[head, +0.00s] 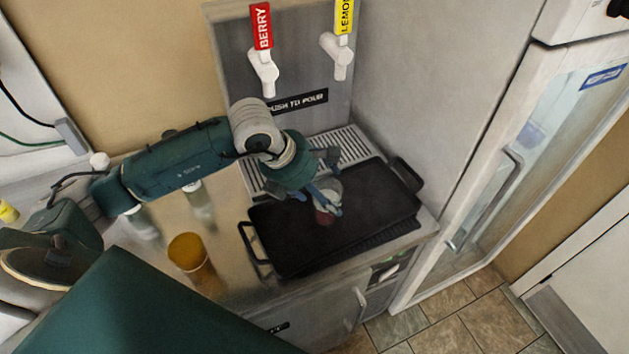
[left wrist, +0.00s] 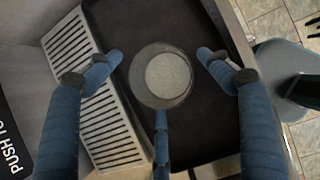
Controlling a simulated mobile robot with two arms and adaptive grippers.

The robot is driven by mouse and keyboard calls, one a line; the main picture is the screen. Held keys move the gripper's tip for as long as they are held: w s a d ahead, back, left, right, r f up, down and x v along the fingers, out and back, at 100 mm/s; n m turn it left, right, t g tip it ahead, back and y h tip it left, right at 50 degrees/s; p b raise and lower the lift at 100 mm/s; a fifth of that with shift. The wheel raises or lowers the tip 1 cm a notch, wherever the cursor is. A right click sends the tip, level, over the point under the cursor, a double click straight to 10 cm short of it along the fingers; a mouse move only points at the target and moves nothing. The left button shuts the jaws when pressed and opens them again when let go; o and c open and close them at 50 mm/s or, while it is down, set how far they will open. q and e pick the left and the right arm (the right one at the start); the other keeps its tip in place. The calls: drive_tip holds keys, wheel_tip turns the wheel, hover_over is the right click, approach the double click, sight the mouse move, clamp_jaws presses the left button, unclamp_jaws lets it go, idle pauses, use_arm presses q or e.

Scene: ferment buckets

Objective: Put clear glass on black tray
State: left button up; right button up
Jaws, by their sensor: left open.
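The clear glass (head: 331,187) stands on the black tray (head: 290,240), partly hidden behind my fingers in the head view. In the left wrist view the glass (left wrist: 164,78) is seen from above as a round rim with a pale grey bottom, with the dark tray (left wrist: 204,140) around it. My left gripper (head: 327,205) is over the tray at the glass. Its blue fingers (left wrist: 160,75) are spread, with gaps between the side fingers and the glass; the lower finger reaches close to the rim. A small reddish patch shows below the fingers; I cannot tell what it is. My right gripper is not in view.
An amber cup (head: 188,254) and clear bottles (head: 199,197) stand on the counter left of the tray. Berry (head: 263,70) and lemon (head: 338,52) taps hang above a slatted drip grate (head: 345,147). A glass-door fridge (head: 510,150) stands to the right.

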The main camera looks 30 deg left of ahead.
use_arm(q)
drive_tip(key=b+v, duration=0.3)
drive_tip(key=v, duration=0.8)
drive_tip(key=shift+s+r, duration=0.2)
drive_tip(key=shift+r, duration=0.1)
drive_tip(key=shift+a, duration=0.15)
